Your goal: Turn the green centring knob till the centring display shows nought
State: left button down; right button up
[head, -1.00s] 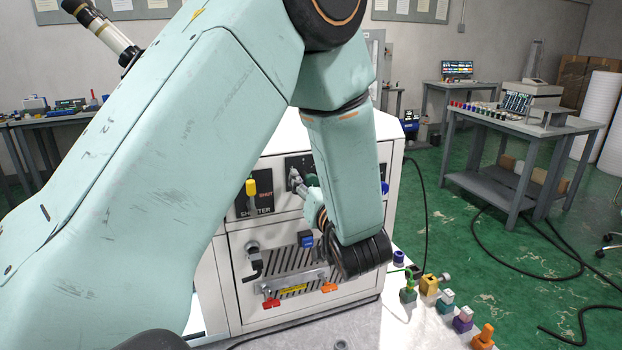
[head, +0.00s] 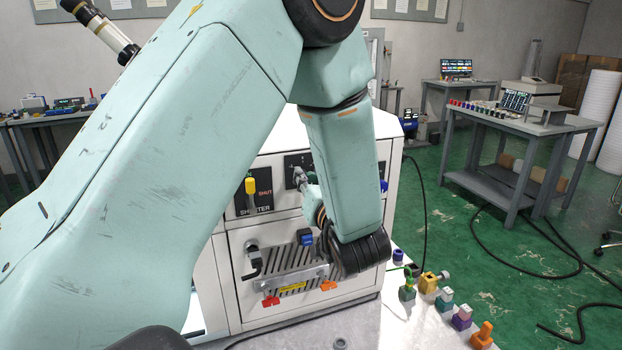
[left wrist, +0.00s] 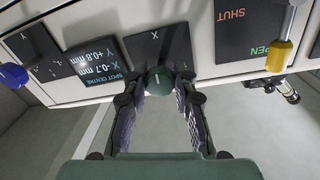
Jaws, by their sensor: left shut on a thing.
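The green centring knob (left wrist: 160,79) sits on a dark plate marked X on the machine's front, in the left wrist view. A white line marks its face. My left gripper (left wrist: 158,86) is shut on it, with one finger on each side. The centring display (left wrist: 98,62) beside it appears upside down; it seems to read X -0.7 mm and Y +0.8 mm. In the head view my left gripper (head: 301,181) is at the machine's front panel, partly hidden by my own arm, which also covers the display. My right gripper is not in view.
A yellow-handled shutter lever (head: 251,187) is close beside the gripper. A blue knob (left wrist: 13,75) is on the other side of the display. Below are a slotted plate with red and orange clamps (head: 328,285). Several small coloured parts (head: 461,318) stand at the lower right.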

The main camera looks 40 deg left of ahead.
pick_arm(q)
jog(key=n+b, duration=0.3)
jog(key=n, duration=0.1)
jog(key=shift+f, duration=0.1)
jog(key=shift+n+y+b, duration=0.4)
jog(key=shift+n+b, duration=0.9)
jog(key=shift+n, duration=0.7)
jog(key=c, duration=1.1)
grip_release()
jog(key=shift+a, duration=0.1)
jog(key=shift+o, duration=0.2)
